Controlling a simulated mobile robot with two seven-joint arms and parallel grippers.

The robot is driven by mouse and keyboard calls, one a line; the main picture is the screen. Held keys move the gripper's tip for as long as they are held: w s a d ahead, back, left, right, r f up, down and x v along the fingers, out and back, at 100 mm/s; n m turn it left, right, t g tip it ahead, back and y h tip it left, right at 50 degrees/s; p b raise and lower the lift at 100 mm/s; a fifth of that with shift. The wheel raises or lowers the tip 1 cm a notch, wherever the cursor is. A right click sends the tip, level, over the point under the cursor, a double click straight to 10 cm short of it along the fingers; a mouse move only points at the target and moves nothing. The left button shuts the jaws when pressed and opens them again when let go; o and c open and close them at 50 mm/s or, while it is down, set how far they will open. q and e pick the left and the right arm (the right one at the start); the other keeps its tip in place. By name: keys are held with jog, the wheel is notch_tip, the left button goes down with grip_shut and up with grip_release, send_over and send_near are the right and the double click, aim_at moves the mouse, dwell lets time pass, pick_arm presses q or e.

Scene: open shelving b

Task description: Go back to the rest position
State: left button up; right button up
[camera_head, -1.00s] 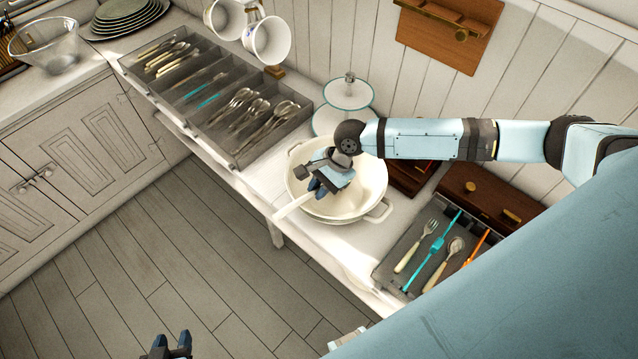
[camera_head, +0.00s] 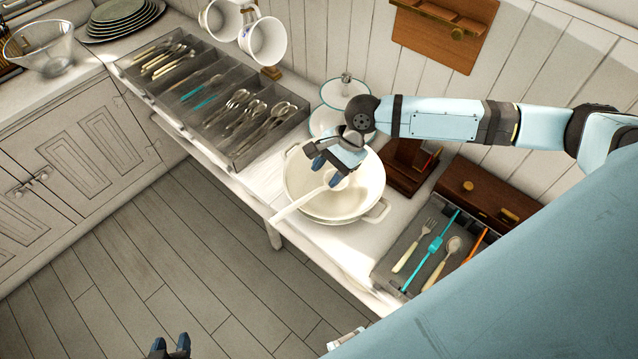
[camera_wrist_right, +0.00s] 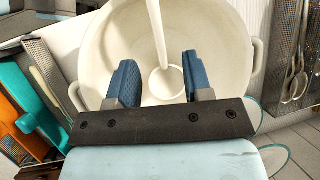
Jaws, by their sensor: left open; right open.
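My right gripper (camera_head: 328,176) is open and empty above a cream pot (camera_head: 346,205). In the right wrist view its two blue fingers (camera_wrist_right: 158,82) stand apart over the pot (camera_wrist_right: 97,55). A white ladle (camera_head: 297,203) rests in the pot with its handle over the near left rim. In the right wrist view the ladle's bowl (camera_wrist_right: 166,82) lies inside the pot, between the fingers in the picture but apart from them. My left gripper (camera_head: 170,346) shows only its fingertips at the bottom edge, apart from each other, over the floor.
A grey cutlery tray (camera_head: 222,106) with several compartments lies left of the pot. A smaller tray (camera_head: 405,238) with cutlery and dark wooden boxes (camera_head: 478,196) lie to the right. A tiered stand (camera_head: 345,94) is behind the pot. The floor (camera_head: 150,260) in front is clear.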

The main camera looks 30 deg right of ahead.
jog(key=v, duration=0.8)
jog(key=s+a+f+n+t, duration=0.2)
jog(key=s+a+f+n, duration=0.2)
jog(key=s+a+n, duration=0.75)
jog(key=s+d+f+n+t+h, duration=0.1)
jog(key=s+d+n+h, duration=0.4)
jog(key=s+d, duration=0.4)
jog(key=w+a+f+t+y+p, duration=0.2)
jog(key=w+a+f+t, duration=0.3)
jog(key=f, duration=0.5)
jog(key=a+n+t+p, duration=0.1)
jog(key=a+t, duration=0.1)
jog(key=shift+a+f+t+y, duration=0.2)
jog(key=shift+f+t+y, duration=0.1)
jog(key=shift+f, duration=0.05)
jog(key=shift+w, duration=0.1)
